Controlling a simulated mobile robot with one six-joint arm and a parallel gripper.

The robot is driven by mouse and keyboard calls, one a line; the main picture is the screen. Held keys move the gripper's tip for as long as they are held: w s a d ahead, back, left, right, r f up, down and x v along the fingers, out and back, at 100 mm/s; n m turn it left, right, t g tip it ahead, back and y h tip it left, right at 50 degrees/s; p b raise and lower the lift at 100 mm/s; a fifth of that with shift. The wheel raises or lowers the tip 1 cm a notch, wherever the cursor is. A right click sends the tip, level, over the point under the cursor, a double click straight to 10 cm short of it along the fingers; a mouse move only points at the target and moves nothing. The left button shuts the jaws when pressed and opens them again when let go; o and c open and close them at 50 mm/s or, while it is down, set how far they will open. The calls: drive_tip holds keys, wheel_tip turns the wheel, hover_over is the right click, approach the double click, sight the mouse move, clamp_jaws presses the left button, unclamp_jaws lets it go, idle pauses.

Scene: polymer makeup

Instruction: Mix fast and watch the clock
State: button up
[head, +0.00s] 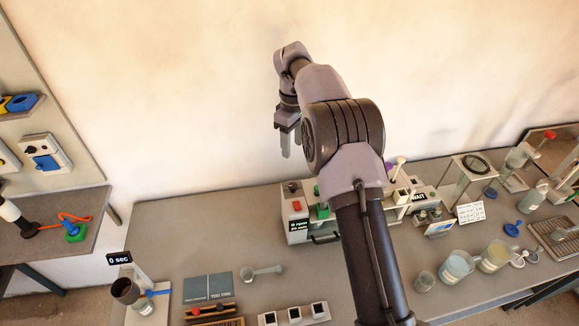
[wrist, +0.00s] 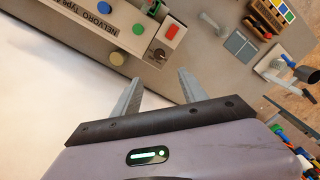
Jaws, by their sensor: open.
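My gripper (head: 288,150) is raised in front of the wall, above the back of the bench, with its fingers pointing down. In the wrist view the two grey fingers (wrist: 160,82) are apart with nothing between them. A grey machine (head: 297,211) with a red button, a green part and a small display that seems to read 0 rpm stands below it, partly hidden by my arm. Its lettered panel (wrist: 85,27) with a red switch (wrist: 173,32) and dark knob (wrist: 160,53) shows beyond the fingers. A timer display (head: 119,258) reads 0 sec at the left.
Glass beakers (head: 456,267) stand at the right front. A WAIT sign (head: 418,197) is behind my arm.

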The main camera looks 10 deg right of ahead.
sight(293, 185)
wheel_tip(293, 185, down, 17)
drive_tip(key=b, duration=0.2)
drive_tip(key=shift+d+f+b, duration=0.15)
drive_tip(key=shift+b, duration=0.2)
clamp_jaws()
